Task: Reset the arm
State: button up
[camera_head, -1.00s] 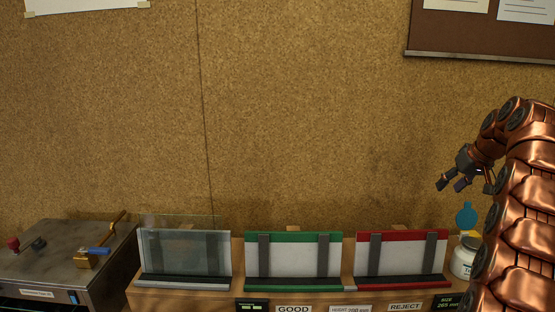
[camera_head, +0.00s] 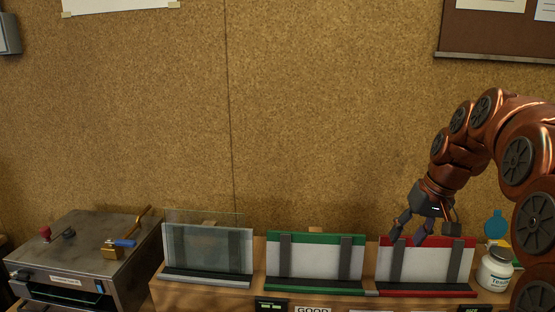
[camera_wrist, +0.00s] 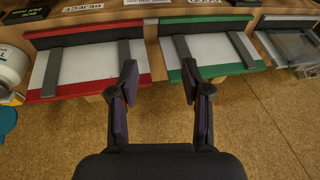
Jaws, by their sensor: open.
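My gripper (camera_head: 421,228) is open and empty in the head view, at the right, in front of the upper part of the red-edged rack (camera_head: 425,291). In the wrist view my gripper (camera_wrist: 160,82) spreads its two fingers over the gap between the red-edged rack (camera_wrist: 86,68) and the green-edged rack (camera_wrist: 210,50). Nothing is between the fingers. My copper arm reaches in from the right edge of the head view.
A clear glass pane (camera_head: 205,216) stands in the grey rack (camera_head: 208,281) at the left. A metal machine (camera_head: 82,248) with a brass lever is further left. A white jar (camera_head: 495,272) stands at the right. A cork wall (camera_head: 330,110) is behind.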

jog(key=s+a+f+g, duration=0.1)
jog(key=s+a+f, duration=0.2)
jog(key=s, duration=0.8)
jog(key=s+a+f+g+h, duration=0.1)
jog(key=s+a+f, duration=0.3)
jog(key=s, duration=0.7)
jog(key=s+a+f+g+h, duration=0.1)
jog(key=s+a+f+g, duration=0.1)
jog(key=s+f, duration=0.5)
jog(key=s+a, duration=0.1)
jog(key=s, duration=0.3)
jog(key=shift+s+a+f+n, duration=0.15)
jog(key=shift+f+n, duration=0.05)
jog(key=shift+n, duration=0.1)
